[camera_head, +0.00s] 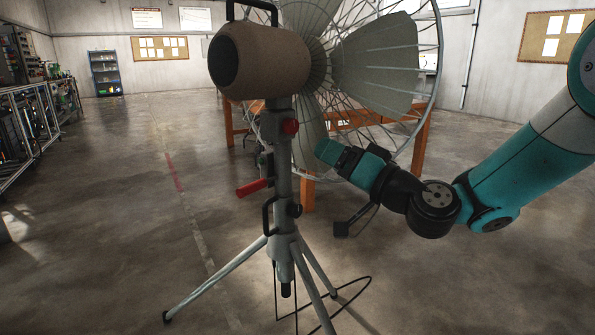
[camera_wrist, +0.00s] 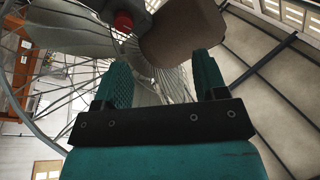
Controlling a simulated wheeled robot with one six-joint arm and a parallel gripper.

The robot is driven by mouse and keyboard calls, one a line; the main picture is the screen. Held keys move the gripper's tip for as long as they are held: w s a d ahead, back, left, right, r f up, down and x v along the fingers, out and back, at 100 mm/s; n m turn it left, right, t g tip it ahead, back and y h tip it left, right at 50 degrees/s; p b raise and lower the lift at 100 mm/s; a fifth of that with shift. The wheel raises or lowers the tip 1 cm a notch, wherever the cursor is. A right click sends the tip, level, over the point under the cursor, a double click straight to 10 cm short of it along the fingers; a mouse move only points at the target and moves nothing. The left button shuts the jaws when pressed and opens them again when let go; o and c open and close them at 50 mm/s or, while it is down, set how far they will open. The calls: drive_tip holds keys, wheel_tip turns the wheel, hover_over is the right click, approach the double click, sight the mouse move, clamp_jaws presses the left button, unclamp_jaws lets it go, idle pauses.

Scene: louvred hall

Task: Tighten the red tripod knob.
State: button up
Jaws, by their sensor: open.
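The red tripod knob (camera_head: 290,127) sits high on the grey tripod post (camera_head: 282,170), just under the fan's tan motor housing (camera_head: 270,62). It also shows near the top of the wrist view (camera_wrist: 123,21), ahead of the fingers and left of centre. My gripper (camera_head: 328,150) is to the right of the post and a little below the knob, apart from it. In the wrist view its two teal fingers (camera_wrist: 162,76) stand apart with nothing between them. A separate red handle (camera_head: 251,188) sticks out left, lower on the post.
The large caged fan (camera_head: 375,70) rises right behind the post, close to my gripper. Splayed tripod legs (camera_head: 215,278) and a black cable (camera_head: 350,310) occupy the floor below. An orange frame (camera_head: 420,140) stands behind. Open floor (camera_head: 110,200) lies to the left.

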drive_tip(key=w+d+f+m+t+h+b, duration=0.1)
drive_tip(key=w+d+f+m+t+b, duration=0.1)
drive_tip(key=w+f+m+t, duration=0.15)
drive_tip(key=p, duration=1.2)
approach(294, 126)
drive_tip(key=shift+h, duration=0.4)
drive_tip(key=p+x, duration=0.6)
drive_tip(key=x, duration=0.1)
drive_tip(key=shift+a+r, duration=0.2)
drive_tip(key=shift+r, duration=0.1)
drive_tip(key=shift+w+a+r, duration=0.1)
drive_tip(key=shift+w+a, duration=0.2)
drive_tip(key=shift+w, duration=0.25)
drive_tip(key=shift+c, duration=0.5)
drive_tip(key=c, duration=0.8)
drive_tip(key=shift+r+m+h+p, duration=0.35)
drive_tip(key=shift+m+p, duration=0.2)
drive_tip(key=shift+p, duration=0.7)
drive_tip(key=shift+c, duration=0.2)
drive_tip(key=shift+f+m+h, duration=0.25)
drive_tip(key=shift+f+m, duration=0.05)
drive_tip(key=shift+m, duration=0.1)
